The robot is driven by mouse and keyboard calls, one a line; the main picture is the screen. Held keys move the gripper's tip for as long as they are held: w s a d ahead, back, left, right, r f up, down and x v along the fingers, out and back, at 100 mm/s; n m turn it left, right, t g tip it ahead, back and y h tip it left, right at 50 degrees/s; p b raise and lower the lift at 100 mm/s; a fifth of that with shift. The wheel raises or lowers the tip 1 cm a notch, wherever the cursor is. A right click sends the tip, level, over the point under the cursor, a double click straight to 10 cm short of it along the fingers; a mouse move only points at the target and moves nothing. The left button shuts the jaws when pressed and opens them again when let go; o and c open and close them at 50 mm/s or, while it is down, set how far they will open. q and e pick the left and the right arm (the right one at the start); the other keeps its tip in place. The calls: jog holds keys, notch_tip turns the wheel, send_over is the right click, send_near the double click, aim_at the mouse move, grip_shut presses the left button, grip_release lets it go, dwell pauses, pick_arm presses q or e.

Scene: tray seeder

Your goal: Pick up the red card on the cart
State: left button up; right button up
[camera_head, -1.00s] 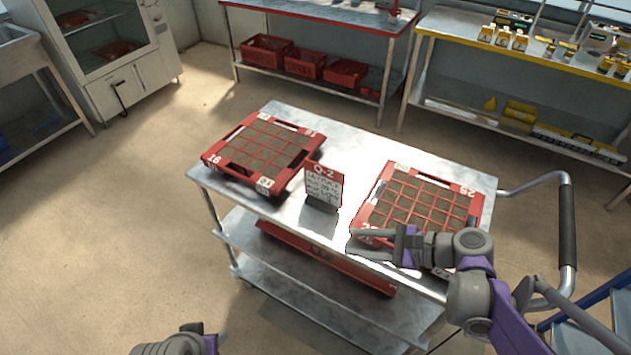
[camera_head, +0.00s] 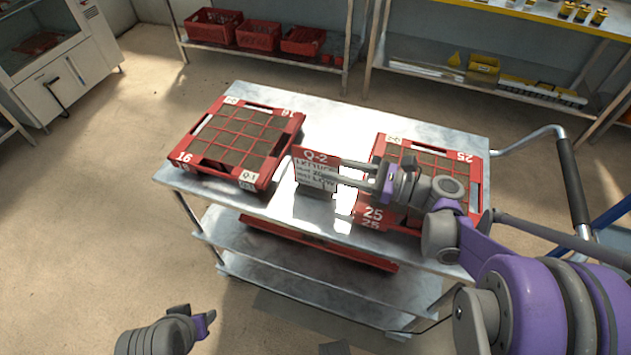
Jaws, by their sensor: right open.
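The red card (camera_head: 315,158), headed Q-2 over a white written panel, stands upright in a dark holder on the cart's metal top (camera_head: 335,112), between two red trays. My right gripper (camera_head: 342,174) is open at the card's right side. Its fingers point left and overlap the card's right edge in the picture; I cannot tell whether they touch it. My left gripper (camera_head: 201,319) is low at the left, away from the cart, and I cannot make out its jaw gap.
A red tray marked 16 (camera_head: 180,157) stands left of the card. A red tray marked 25 (camera_head: 462,157) stands right, partly behind my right arm. Another red tray (camera_head: 315,247) lies on the shelf below. Shelving with red crates (camera_head: 213,27) stands behind.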

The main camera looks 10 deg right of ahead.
aim_at(309, 164)
jog(key=x, duration=0.5)
jog(key=shift+w, duration=0.25)
grip_shut()
dwell(1.2)
